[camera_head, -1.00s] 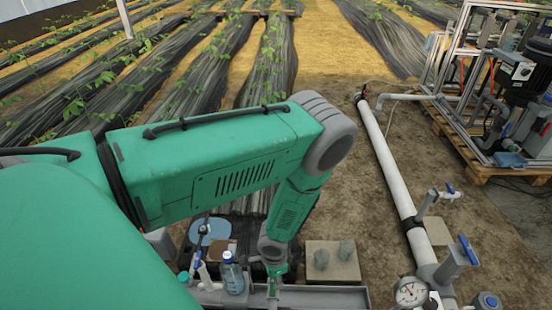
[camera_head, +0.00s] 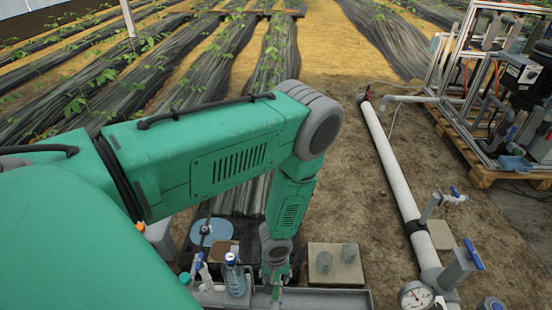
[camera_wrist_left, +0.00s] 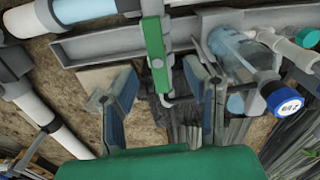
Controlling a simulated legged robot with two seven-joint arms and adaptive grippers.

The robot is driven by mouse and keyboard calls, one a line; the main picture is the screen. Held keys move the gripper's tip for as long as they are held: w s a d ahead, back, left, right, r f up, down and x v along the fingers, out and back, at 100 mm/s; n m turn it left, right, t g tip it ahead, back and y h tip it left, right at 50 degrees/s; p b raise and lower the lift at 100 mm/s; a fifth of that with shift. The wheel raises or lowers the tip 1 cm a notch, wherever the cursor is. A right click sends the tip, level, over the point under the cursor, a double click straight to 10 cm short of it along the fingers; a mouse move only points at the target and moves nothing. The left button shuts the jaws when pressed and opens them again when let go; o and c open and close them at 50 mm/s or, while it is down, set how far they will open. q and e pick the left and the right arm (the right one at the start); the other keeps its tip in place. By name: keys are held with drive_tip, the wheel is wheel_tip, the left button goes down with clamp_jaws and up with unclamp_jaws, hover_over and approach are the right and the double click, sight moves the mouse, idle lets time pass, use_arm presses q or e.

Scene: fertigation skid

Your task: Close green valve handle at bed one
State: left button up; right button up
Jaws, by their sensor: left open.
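The green valve handle (camera_wrist_left: 155,52) is a narrow flat bar. In the left wrist view it hangs down from the top middle, in front of a grey channel. My left gripper (camera_wrist_left: 160,92) is open, with one finger to each side of the handle's lower end, and visible gaps between the fingers and the handle. In the head view the left gripper (camera_head: 276,272) points down at the channel, and a bit of the green handle (camera_head: 277,293) shows under it. The valve body is mostly hidden. My right gripper is not in view.
A clear bottle with a blue cap (camera_head: 234,277) stands close left of the gripper. The grey channel (camera_head: 330,299) runs along the bottom.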

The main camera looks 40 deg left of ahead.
sight(276, 284)
use_arm(q)
drive_tip(key=shift+m, duration=0.4)
drive_tip(key=shift+d, duration=0.15)
drive_tip(key=shift+d, duration=0.15)
drive_tip(key=shift+a+f+b, duration=0.25)
drive_tip(key=shift+f+b, duration=0.8)
drive_tip(key=shift+f, duration=0.2)
drive_tip(key=shift+f+b, duration=0.8)
drive_tip(key=shift+f, duration=0.2)
drive_tip(key=shift+r, duration=0.1)
